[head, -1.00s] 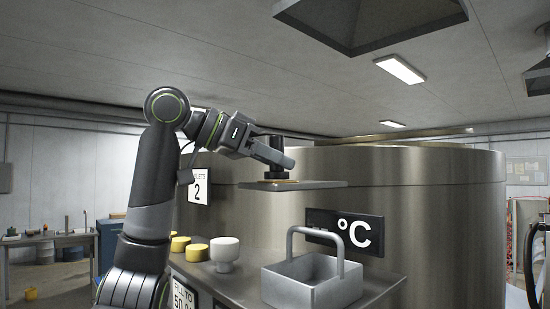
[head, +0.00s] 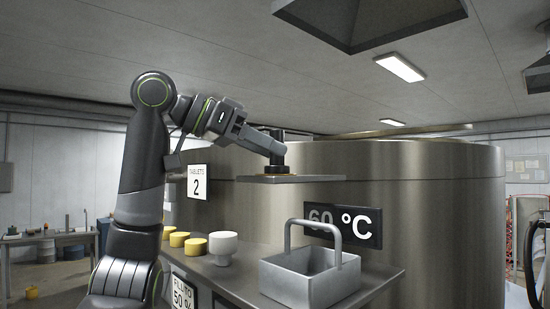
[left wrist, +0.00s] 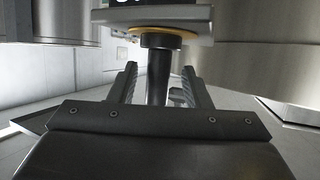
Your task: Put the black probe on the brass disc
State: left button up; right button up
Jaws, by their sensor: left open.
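The black probe (head: 277,158) stands upright on the brass disc (head: 285,176), which lies on a small grey shelf (head: 325,179) on the steel vessel. In the left wrist view the probe (left wrist: 158,85) has its wide end against the brass disc (left wrist: 150,28). My left gripper (head: 268,147) is at the probe, up against it in the head view. Its fingers (left wrist: 157,76) are open, one on each side of the probe, with gaps showing. Part of the probe is hidden by the fingers in the head view. My right gripper is not in view.
Below the shelf, a steel counter (head: 235,272) holds several yellow tubs (head: 196,246), a white cup (head: 222,247) and a grey basket (head: 310,285) with a raised handle. A "60 °C" sign (head: 343,227) is on the vessel (head: 430,200).

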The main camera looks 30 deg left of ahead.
pick_arm(q)
jog(key=b+v, duration=0.2)
jog(key=v, duration=0.8)
